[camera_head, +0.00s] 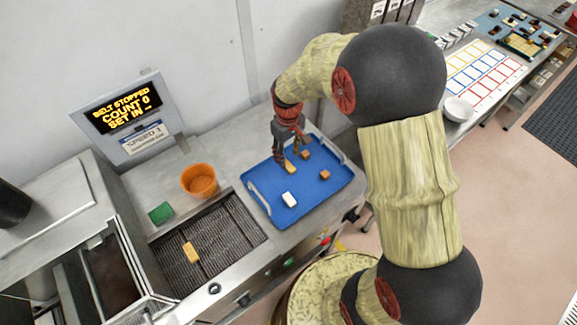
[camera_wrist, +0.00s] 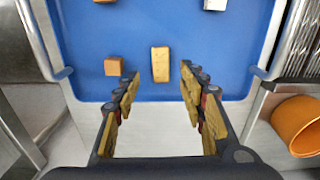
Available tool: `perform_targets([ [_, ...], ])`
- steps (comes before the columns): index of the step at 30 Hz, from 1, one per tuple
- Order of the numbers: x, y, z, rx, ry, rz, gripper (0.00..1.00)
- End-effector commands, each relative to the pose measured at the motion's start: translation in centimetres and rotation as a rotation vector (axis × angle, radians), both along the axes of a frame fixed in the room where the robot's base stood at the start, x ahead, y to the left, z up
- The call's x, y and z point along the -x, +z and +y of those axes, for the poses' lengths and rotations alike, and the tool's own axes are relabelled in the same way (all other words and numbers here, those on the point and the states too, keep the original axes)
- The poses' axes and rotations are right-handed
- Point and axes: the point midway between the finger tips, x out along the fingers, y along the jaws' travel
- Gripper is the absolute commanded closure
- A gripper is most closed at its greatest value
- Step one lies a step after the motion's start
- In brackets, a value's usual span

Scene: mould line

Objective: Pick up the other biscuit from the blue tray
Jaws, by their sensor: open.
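The blue tray (camera_head: 313,194) lies on the steel bench; its blue floor also fills much of the wrist view (camera_wrist: 200,38). A yellowish oblong biscuit (camera_head: 290,167) lies on the tray just below my gripper (camera_head: 287,152). In the wrist view the biscuit (camera_wrist: 160,64) lies just ahead of and between the fingertips of my gripper (camera_wrist: 158,82). The jaws are open with nothing between them. Another biscuit (camera_head: 190,252) lies on the dark belt. Whether the fingertips touch the tray, I cannot tell.
Two brown cubes (camera_head: 305,154) (camera_head: 325,174) and a white block (camera_head: 289,199) also lie on the tray. The nearer cube (camera_wrist: 112,67) is close to the left finger. The display reads belt stopped.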

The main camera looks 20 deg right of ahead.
Motion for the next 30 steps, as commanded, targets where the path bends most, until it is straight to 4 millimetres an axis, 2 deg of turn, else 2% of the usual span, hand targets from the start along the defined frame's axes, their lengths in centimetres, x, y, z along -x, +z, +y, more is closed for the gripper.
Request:
perform_targets([
  [6,0.4,-3.1,0.0,0.0,0.0,0.004,0.58],
  [10,0.3,-4.5,0.0,0.0,0.0,0.002,0.58],
  [17,0.3,-4.7,0.0,0.0,-0.001,0.0,0.58],
  [30,0.3,-4.6,0.0,0.0,-0.001,0.001,0.83],
])
